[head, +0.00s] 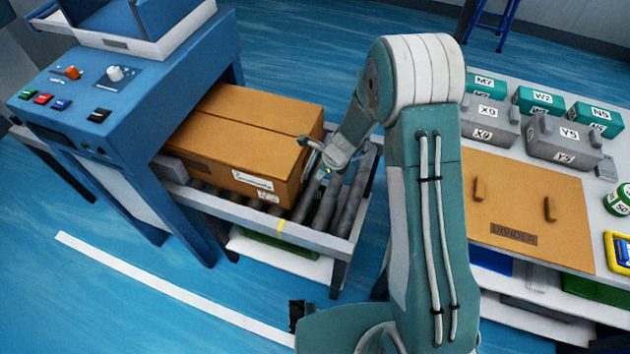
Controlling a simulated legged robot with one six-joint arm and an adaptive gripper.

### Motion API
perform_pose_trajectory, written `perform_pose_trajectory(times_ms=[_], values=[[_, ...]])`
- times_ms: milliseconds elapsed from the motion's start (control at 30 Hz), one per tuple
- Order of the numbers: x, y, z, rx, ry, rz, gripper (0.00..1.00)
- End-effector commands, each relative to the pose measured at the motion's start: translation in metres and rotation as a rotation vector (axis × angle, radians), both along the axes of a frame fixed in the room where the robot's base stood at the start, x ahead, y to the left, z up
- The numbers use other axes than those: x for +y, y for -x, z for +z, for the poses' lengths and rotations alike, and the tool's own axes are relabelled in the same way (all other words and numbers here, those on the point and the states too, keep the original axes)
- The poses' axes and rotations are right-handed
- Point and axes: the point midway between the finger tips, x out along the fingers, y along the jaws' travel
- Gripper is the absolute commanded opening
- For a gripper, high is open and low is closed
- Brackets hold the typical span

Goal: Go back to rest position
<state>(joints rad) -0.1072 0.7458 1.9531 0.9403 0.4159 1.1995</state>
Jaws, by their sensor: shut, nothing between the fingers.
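My arm rises from the bottom centre of the head view and bends over at the top. My gripper (312,146) points left at the right end of a brown cardboard box (240,140). It is shut with nothing in it and looks close to the box's edge; I cannot tell whether it touches. The closed box sits on a roller conveyor (345,205), its left part beneath a blue machine. Part of the gripper is small and hard to make out.
The blue machine (140,115) with knobs and buttons stands at left. At right, a table holds a brown divider board (525,205), grey bins (562,140), green bins (595,117) and a round green-and-white item (618,199). Open blue floor (110,295) lies at lower left.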

Motion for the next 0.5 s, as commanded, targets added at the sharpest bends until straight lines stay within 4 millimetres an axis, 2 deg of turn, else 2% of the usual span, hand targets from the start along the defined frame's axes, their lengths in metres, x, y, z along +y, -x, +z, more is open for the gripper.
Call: perform_pose_trajectory(times_ms=[33,200,500], values=[[-0.003,0.001,0.010,-0.003,0.000,-0.001,0.00],[-0.011,0.004,0.028,-0.001,-0.001,-0.001,0.00],[-0.013,0.005,0.033,0.001,0.001,0.001,0.00]])
